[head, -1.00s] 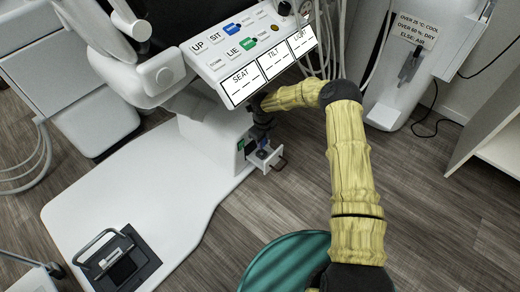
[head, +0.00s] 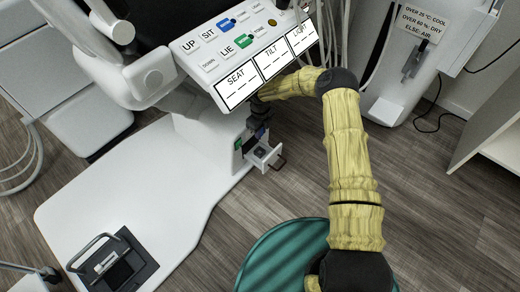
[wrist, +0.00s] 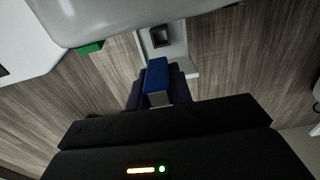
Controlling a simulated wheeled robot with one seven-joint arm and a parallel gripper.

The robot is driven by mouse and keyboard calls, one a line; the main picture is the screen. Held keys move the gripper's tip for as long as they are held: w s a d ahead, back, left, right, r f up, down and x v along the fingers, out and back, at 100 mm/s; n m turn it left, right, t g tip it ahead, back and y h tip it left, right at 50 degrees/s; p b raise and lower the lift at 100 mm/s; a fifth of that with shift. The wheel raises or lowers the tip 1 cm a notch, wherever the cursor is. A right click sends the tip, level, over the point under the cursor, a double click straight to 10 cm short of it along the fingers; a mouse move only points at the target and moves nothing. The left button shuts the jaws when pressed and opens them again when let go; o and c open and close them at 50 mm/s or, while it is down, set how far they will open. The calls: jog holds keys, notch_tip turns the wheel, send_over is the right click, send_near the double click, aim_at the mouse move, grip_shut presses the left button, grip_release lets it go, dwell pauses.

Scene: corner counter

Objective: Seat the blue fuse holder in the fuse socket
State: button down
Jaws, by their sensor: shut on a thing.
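The blue fuse holder (wrist: 157,75) is gripped between the dark fingers of my gripper (wrist: 157,90) in the wrist view, with a pale lower end toward me. In the head view a small part of the blue fuse holder (head: 260,132) shows under my gripper (head: 259,118), below the control panel. The fuse socket (wrist: 161,36) is a dark square recess in a pulled-out white drawer (wrist: 179,50), beyond the holder in the wrist view. In the head view the socket (head: 261,152) lies just below the holder. The holder appears apart from the socket.
The control panel (head: 250,50) overhangs my gripper closely. A green piece (head: 238,144) sits on the column left of the drawer. A foot pedal (head: 113,263) rests on the white base plate. A teal round seat (head: 285,255) is near my arm. Open floor lies right of the drawer.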

jog(key=shift+w+f+b, duration=0.1)
jog(key=shift+f+b, duration=0.5)
jog(key=shift+f, duration=1.25)
jog(key=shift+d, duration=0.1)
notch_tip(320, 180, down, 5)
jog(key=b, duration=0.3)
jog(key=shift+f, duration=0.6)
jog(key=c, duration=1.3)
grip_release()
jog(key=shift+o, duration=0.2)
jog(key=shift+r, duration=0.1)
